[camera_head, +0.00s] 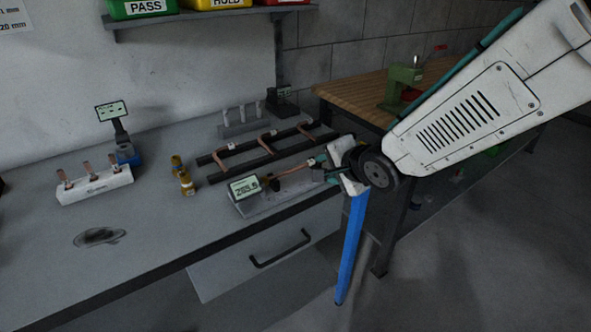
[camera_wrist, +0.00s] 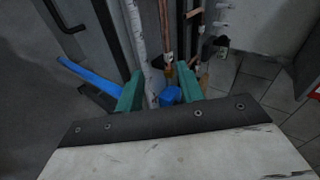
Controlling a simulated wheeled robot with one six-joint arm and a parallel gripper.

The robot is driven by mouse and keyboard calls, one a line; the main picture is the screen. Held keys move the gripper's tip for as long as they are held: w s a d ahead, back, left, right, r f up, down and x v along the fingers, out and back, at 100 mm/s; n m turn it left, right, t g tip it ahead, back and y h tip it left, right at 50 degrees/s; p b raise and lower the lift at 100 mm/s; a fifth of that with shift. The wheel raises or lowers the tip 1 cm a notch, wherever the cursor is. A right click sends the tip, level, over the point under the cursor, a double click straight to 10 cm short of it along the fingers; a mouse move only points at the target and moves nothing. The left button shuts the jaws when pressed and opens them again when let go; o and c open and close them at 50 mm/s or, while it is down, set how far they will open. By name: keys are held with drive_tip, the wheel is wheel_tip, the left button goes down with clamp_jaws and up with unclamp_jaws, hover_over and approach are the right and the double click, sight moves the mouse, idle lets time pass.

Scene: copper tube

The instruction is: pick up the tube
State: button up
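A copper tube (camera_head: 292,170) lies along the grey measuring fixture (camera_head: 285,197) with a lit display, near the bench's front right edge. In the wrist view, the copper tube (camera_wrist: 165,28) runs away from me beyond the gap between my teal fingers, nearer the right one. My gripper (camera_head: 320,163) is at the tube's right end. In the wrist view, my gripper (camera_wrist: 160,70) has its fingers spread apart with a clear gap. I cannot tell whether a finger touches the tube. The gripper partly hides the tube's right end in the head view.
Behind the fixture, several copper tubes lie across two dark rails (camera_head: 258,157). Brass fittings (camera_head: 186,181) and a white block (camera_head: 95,185) with three upright copper pieces stand left. The bench's front left is mostly clear.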

drive_tip(key=y, duration=0.1)
approach(294, 170)
drive_tip(key=w+f, duration=0.1)
drive_tip(key=shift+m, duration=0.4)
drive_tip(key=shift+x, duration=3.35)
drive_tip(key=shift+s+a+r, duration=0.1)
drive_tip(key=shift+a+r, duration=0.1)
clamp_jaws()
